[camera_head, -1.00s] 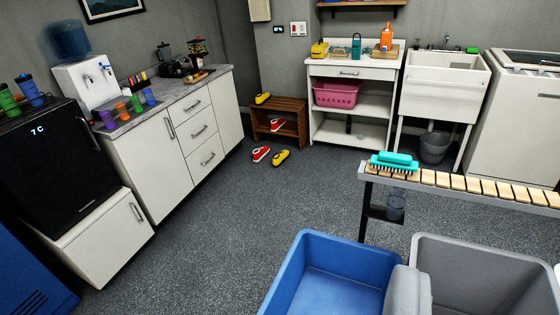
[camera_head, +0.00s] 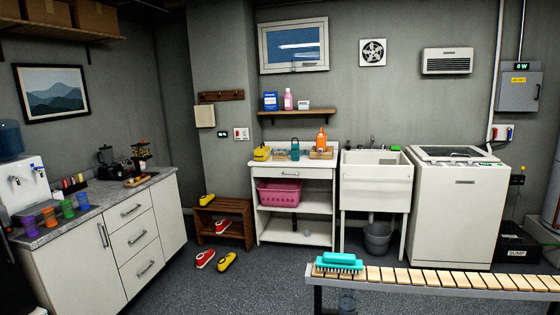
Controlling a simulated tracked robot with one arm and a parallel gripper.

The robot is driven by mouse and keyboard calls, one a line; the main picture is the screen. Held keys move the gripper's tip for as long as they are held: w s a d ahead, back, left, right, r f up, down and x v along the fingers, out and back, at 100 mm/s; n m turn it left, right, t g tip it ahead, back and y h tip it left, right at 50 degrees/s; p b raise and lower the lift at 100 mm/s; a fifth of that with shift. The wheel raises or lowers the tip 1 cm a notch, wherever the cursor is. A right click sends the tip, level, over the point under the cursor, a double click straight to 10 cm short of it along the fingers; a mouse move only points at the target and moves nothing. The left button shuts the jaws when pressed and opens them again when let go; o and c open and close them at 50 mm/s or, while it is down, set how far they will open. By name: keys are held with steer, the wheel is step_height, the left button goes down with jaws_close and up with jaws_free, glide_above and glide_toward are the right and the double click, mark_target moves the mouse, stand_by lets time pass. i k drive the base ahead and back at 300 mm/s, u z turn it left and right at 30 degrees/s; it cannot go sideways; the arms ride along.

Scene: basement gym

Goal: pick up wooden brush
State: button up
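The one brush I can make out is a teal brush (camera_head: 340,260) with dark bristles. It lies bristles down on the left end of a wooden slatted bench (camera_head: 428,279), at the lower right of the view. Its visible body is teal; I cannot tell whether any part of it is wood. I cannot make out a brush that looks wooden. My gripper is not in view, and nothing is seen touching the brush.
A white counter (camera_head: 136,240) stands at left. A wooden shoe rack (camera_head: 222,226) has shoes in front. A white shelf unit (camera_head: 293,231), sink (camera_head: 376,187) and washing machine (camera_head: 457,215) line the back wall. Grey floor (camera_head: 250,285) is open left of the bench.

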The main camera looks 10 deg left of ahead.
mark_target(275, 158)
steer(key=u, duration=0.8)
steer(key=k, duration=1.1)
steer(key=u, duration=1)
steer(key=i, duration=1.5)
steer(key=z, duration=0.45)
steer(key=i, duration=1.6)
steer(key=z, duration=0.5)
steer(key=i, duration=1.45)
steer(key=z, duration=0.45)
steer(key=i, duration=1.3)
steer(key=z, duration=0.25)
